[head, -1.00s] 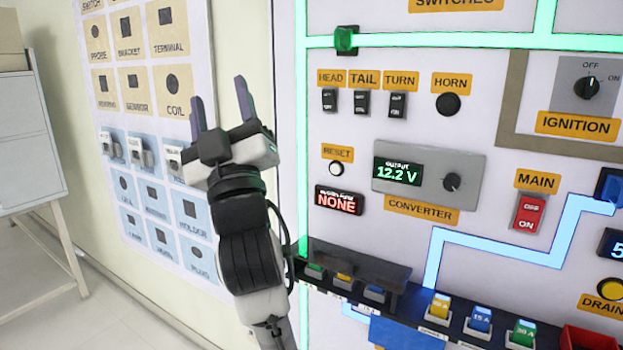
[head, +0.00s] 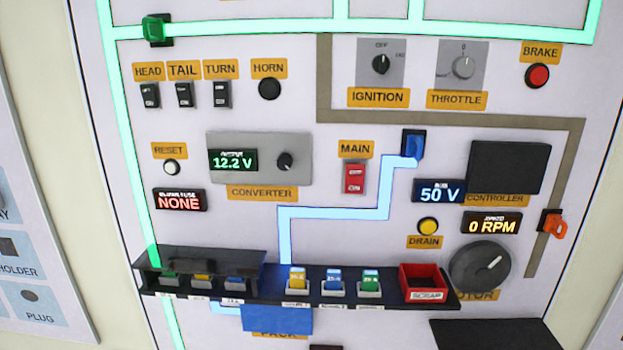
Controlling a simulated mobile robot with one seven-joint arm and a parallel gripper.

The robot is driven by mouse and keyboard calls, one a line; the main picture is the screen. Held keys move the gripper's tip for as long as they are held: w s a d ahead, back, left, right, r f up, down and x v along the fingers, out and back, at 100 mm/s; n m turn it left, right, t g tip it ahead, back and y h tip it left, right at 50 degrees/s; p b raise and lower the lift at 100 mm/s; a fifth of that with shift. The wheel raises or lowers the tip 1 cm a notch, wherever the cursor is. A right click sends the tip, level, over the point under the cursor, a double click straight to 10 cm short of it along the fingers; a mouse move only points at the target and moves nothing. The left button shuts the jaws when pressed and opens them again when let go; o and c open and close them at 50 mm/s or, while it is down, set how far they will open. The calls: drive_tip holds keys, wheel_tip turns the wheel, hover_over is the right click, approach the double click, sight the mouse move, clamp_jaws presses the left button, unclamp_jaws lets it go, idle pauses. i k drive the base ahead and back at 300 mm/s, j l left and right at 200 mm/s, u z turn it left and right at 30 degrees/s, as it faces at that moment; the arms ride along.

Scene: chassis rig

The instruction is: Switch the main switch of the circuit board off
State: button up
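The main switch (head: 354,177) is a red rocker under the yellow MAIN label (head: 356,149), near the middle of the board in the head view. Its small lettering is too blurred now to tell its position for sure. The circuit board (head: 290,120) is a white upright panel that fills most of the view. A blue lit line runs near the switch, passing below it and up its right side. My gripper is not in the head view now.
A dark shelf (head: 390,297) sticks out below the switch, with several coloured fuses and a red scrap bin (head: 424,281). The converter (head: 259,158) is left of the switch, reading 12.2 V. A blue connector (head: 413,145) is to its right, above a 50 V display (head: 438,191).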

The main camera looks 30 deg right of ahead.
sight(356, 173)
drive_tip(key=k+l+z, duration=0.1)
drive_tip(key=l+z, duration=0.9)
